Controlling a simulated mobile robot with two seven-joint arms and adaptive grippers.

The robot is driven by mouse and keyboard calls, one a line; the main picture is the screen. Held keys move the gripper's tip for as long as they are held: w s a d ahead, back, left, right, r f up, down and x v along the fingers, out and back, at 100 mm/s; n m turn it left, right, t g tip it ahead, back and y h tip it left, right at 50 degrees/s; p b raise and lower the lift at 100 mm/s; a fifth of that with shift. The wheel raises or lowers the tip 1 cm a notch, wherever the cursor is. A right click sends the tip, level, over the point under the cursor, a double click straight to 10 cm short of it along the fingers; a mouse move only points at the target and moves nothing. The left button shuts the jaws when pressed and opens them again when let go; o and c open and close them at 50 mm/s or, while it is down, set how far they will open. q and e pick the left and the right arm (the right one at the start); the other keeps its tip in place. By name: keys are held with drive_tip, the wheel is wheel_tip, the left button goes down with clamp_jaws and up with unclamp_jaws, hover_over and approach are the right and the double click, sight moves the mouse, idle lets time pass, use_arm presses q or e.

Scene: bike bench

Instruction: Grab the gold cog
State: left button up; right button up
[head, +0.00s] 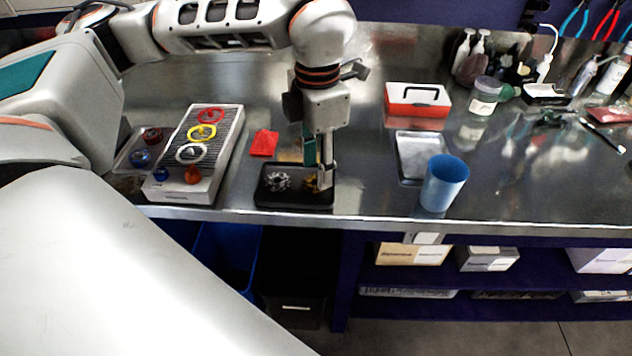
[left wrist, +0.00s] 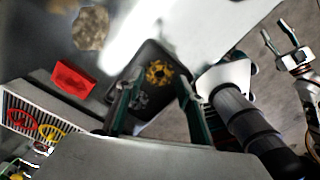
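The gold cog (head: 311,185) lies in a small black tray (head: 290,204) near the bench's front edge. In the left wrist view the gold cog (left wrist: 158,72) shows between and beyond the fingertips. A silver cog (head: 278,181) lies left of it in the same tray, partly hidden by a finger in the left wrist view (left wrist: 138,101). My left gripper (head: 319,178) points down over the tray's right part; its fingers (left wrist: 160,78) are spread with nothing held. In the head view it partly covers the gold cog. My right gripper (left wrist: 279,34) shows empty, fingers apart, away from the tray.
A grey ribbed box (head: 222,164) with coloured rings stands left of the tray, beside a red piece (head: 264,143). A blue cup (head: 444,183), a metal tray (head: 421,155) and a red-white box (head: 417,100) stand to the right. Bench surface between tray and cup is clear.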

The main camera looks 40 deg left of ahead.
use_arm(q)
drive_tip(key=shift+f, duration=1.35)
drive_tip(key=c, duration=0.8)
drive_tip(key=shift+r, duration=0.1)
